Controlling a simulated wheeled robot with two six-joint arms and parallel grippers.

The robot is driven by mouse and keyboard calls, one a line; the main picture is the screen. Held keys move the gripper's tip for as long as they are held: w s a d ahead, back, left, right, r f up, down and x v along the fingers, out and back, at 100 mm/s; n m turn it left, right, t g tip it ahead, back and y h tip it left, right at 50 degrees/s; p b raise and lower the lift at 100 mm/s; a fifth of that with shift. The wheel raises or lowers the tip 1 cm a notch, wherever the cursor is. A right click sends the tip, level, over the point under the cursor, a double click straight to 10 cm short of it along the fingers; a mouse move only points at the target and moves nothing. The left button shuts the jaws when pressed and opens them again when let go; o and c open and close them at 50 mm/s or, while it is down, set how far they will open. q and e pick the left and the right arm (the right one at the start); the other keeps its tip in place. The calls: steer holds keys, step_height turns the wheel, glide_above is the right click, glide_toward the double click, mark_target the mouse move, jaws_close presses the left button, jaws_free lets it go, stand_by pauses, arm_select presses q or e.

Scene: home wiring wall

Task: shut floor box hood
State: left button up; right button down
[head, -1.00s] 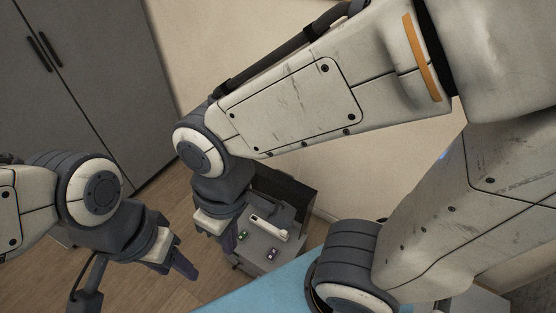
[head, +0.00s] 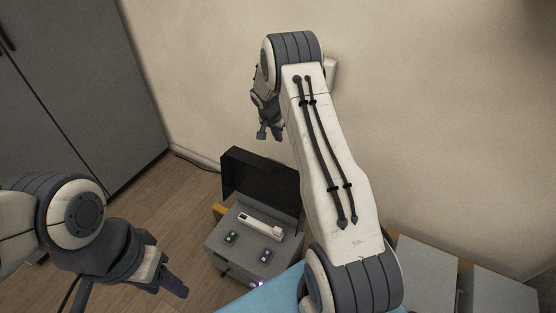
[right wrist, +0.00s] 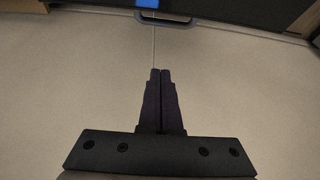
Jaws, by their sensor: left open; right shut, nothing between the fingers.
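The floor box (head: 222,243) is a grey box low down in the middle of the head view. Its dark hood (head: 240,172) stands raised along the back edge, so the top is uncovered. My right gripper (head: 268,133) is above and behind the hood, in front of the beige wall and apart from the box. It also shows in the right wrist view (right wrist: 161,72), with its fingers together and nothing between them. My left gripper (head: 175,287) is open and empty, to the left of the box and apart from it.
A white bar-shaped piece (head: 260,225) and two small modules, one green (head: 231,237) and one darker (head: 265,256), are on the box top. A grey cabinet (head: 95,90) stands at left. A blue surface (head: 265,296) is in front. Wooden floor (head: 185,205) is clear left of the box.

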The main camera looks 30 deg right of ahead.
step_height(320, 180, down, 10)
steer(key=shift+s+r, duration=0.15)
steer(key=shift+s, duration=0.05)
stand_by(0.5)
